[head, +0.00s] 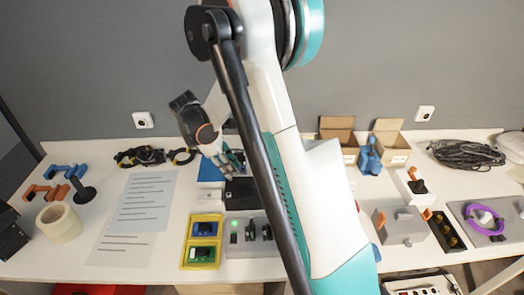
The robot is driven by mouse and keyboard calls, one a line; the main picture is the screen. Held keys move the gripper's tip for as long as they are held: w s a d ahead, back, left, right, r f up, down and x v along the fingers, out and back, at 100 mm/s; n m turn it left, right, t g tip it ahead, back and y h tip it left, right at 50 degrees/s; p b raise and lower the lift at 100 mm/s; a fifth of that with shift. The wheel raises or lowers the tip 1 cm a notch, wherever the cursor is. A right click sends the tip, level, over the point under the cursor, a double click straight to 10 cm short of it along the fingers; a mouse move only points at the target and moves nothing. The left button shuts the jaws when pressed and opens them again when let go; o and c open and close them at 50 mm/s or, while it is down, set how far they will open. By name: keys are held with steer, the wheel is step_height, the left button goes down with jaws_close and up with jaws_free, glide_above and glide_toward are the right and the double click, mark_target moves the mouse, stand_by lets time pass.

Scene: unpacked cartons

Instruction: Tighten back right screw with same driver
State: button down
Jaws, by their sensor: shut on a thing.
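My gripper (231,168) is at the back middle of the table, low over a black box (241,191). Its fingers point down and to the right and are shut on the driver, which is too small and too covered here to make out. I cannot tell whether the driver's tip touches anything. The back right screw cannot be made out, and my own arm link covers the area just right of the black box.
A blue box (209,170) stands left of the black box. In front are a yellow tray (202,262) and a grey unit with a green light (234,239). Paper sheets (145,205) and a tape roll (58,223) lie left. Open cartons (391,142) stand back right.

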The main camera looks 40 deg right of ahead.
steer(key=shift+s+d+f+n+t+h+b, duration=0.15)
steer(key=shift+s+d+f+n+t+b, duration=0.3)
steer(key=shift+d+n, duration=1.25)
steer(key=shift+s+d+f+n+t+h+b, duration=0.2)
steer(key=shift+s+d+n+t, duration=0.4)
steer(key=shift+d+n, duration=1.1)
steer(key=shift+s+d+f+n+t+h+b, duration=0.25)
steer(key=shift+d+n+t, duration=0.7)
steer(key=shift+d, duration=1.35)
steer(key=shift+f+b, duration=1.1)
steer(key=shift+f, duration=0.2)
